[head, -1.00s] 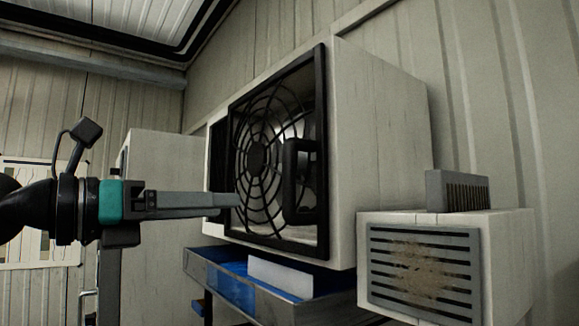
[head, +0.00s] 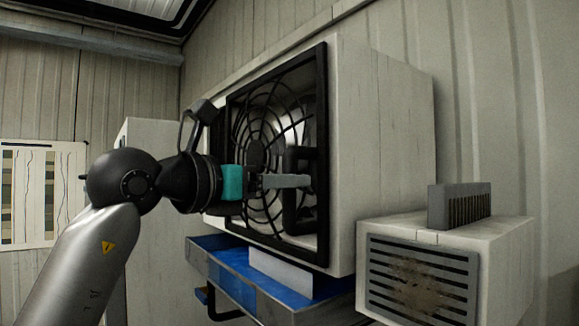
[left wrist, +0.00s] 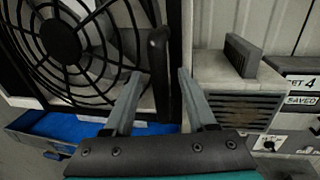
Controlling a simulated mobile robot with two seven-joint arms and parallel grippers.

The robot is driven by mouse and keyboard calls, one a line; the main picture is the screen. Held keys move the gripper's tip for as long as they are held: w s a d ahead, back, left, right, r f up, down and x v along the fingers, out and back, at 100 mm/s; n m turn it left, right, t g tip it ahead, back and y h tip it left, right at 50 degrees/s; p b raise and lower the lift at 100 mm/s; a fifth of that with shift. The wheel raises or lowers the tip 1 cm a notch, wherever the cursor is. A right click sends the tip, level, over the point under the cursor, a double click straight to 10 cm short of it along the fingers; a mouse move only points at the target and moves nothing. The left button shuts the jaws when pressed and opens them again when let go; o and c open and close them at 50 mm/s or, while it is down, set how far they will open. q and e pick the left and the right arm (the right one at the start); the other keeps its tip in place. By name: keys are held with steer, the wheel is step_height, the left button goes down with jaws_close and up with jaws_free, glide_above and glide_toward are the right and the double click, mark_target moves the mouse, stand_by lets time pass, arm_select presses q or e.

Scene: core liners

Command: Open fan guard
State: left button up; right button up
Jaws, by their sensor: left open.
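The fan guard (head: 258,122) is a black frame with a round spiral grille on the front of a white box. It looks shut or nearly so; I cannot tell exactly. A black upright handle (head: 292,215) stands out on its right side. In the left wrist view the handle (left wrist: 160,75) rises between the finger lines, just ahead of the fingertips. My left gripper (head: 308,181) is at the handle in the head view, its fingers partly overlapping it. In the left wrist view my left gripper (left wrist: 160,74) is open, with the handle not clamped. My right gripper is not in view.
A smaller white box (head: 512,255) with a dirty louvred vent (head: 418,275) stands at the right, with a grey finned block (head: 460,205) on top. A blue-lined tray (head: 215,255) sits under the fan box. A chart (head: 40,195) hangs on the left wall.

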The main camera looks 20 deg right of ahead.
arm_select(q)
steer(key=shift+x, duration=1)
jaws_close()
stand_by(0.8)
